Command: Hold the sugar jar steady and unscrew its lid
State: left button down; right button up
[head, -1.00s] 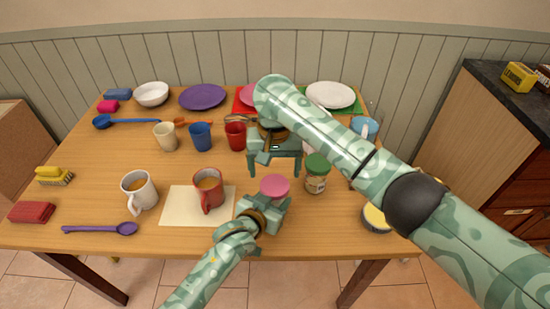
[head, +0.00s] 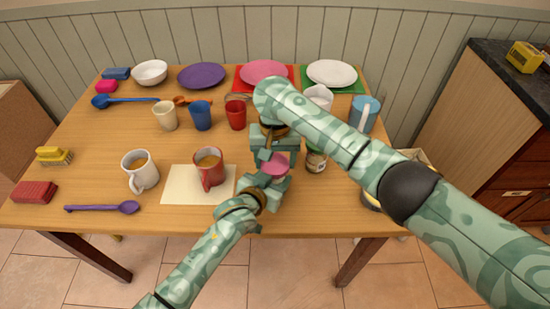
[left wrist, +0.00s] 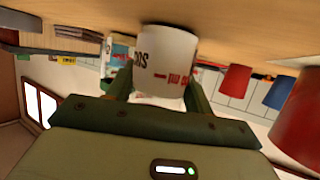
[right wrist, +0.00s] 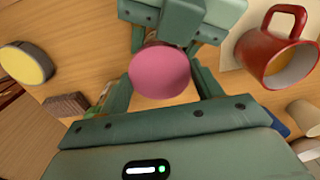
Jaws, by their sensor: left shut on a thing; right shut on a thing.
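The sugar jar has a pink lid (head: 275,165), also seen from above in the right wrist view (right wrist: 160,72). Its white body with red lettering (left wrist: 165,65) fills the middle of the left wrist view. My left gripper (head: 268,187) is shut on the jar body from the front. My right gripper (head: 272,150) is above and behind the jar, shut on the pink lid, with a finger on each side of it. The lid appears to sit on the jar; the seam between them is hidden.
A green-lidded jar (head: 316,160) stands close to the right of the sugar jar, partly behind my right arm. A red mug (head: 208,170) on a cream mat (head: 180,192) stands to the left. Cups and plates stand behind. The table's front edge (head: 200,232) is near.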

jog(key=n, duration=0.3)
jog(key=o, duration=1.1)
